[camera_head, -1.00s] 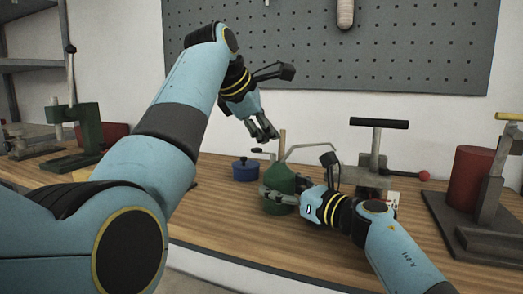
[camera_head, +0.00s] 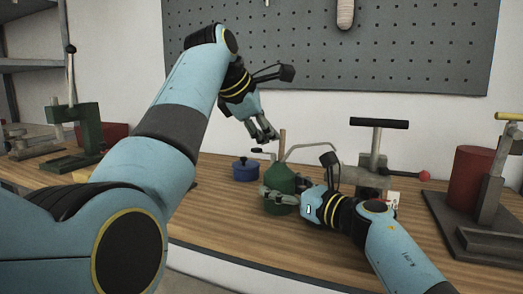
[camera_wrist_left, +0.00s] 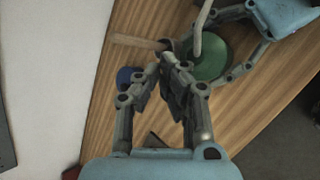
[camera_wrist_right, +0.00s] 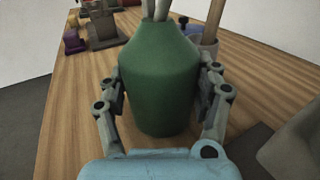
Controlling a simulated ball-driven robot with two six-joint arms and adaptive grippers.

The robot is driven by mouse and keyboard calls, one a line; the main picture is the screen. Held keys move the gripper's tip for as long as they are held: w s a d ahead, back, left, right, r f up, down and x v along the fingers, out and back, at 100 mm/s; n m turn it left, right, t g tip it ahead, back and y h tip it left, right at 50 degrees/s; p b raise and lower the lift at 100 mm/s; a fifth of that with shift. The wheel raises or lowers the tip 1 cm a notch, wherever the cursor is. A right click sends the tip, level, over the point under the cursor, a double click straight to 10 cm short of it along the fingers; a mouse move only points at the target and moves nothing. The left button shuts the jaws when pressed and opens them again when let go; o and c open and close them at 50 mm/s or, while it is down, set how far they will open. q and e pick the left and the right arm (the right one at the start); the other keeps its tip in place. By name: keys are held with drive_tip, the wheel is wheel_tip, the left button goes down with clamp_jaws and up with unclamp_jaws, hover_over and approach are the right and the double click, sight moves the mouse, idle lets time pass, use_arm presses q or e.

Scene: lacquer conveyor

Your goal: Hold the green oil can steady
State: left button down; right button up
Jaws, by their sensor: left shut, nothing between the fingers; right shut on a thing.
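The green oil can (camera_head: 281,181) stands upright on the wooden bench, its thin bent spout (camera_head: 315,147) reaching up and to the right in the head view. My right gripper (camera_head: 279,197) is shut around the can's body, low down. In the right wrist view its fingers lie on both sides of the can (camera_wrist_right: 158,80). My left gripper (camera_head: 265,137) is shut and empty, above and slightly left of the can, apart from it. In the left wrist view its closed fingers (camera_wrist_left: 172,62) partly cover the view towards the can (camera_wrist_left: 212,60).
A wooden stick (camera_head: 282,142) rises behind the can; the right wrist view shows it in a small cup (camera_wrist_right: 209,48). A blue lidded pot (camera_head: 245,170) stands left of the can. A T-handled press (camera_head: 375,160) and a red cylinder (camera_head: 468,178) stand right. The front bench is clear.

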sight(272, 154)
use_arm(q)
drive_tip(key=shift+f, duration=0.3)
drive_tip(key=shift+a+f, duration=0.15)
drive_tip(key=shift+f, duration=0.55)
idle(0.8)
drive_tip(key=shift+r, duration=1.15)
drive_tip(key=shift+s+d+r, duration=0.1)
drive_tip(key=shift+d+r, duration=0.05)
drive_tip(key=shift+r, duration=0.7)
drive_tip(key=shift+d+r, duration=0.2)
drive_tip(key=shift+r, duration=0.6)
drive_tip(key=shift+s+d+r, duration=0.1)
drive_tip(key=shift+d+r, duration=0.05)
drive_tip(key=shift+r, duration=0.7)
drive_tip(key=r, duration=0.3)
drive_tip(key=shift+d+r, duration=0.25)
drive_tip(key=shift+r, duration=0.1)
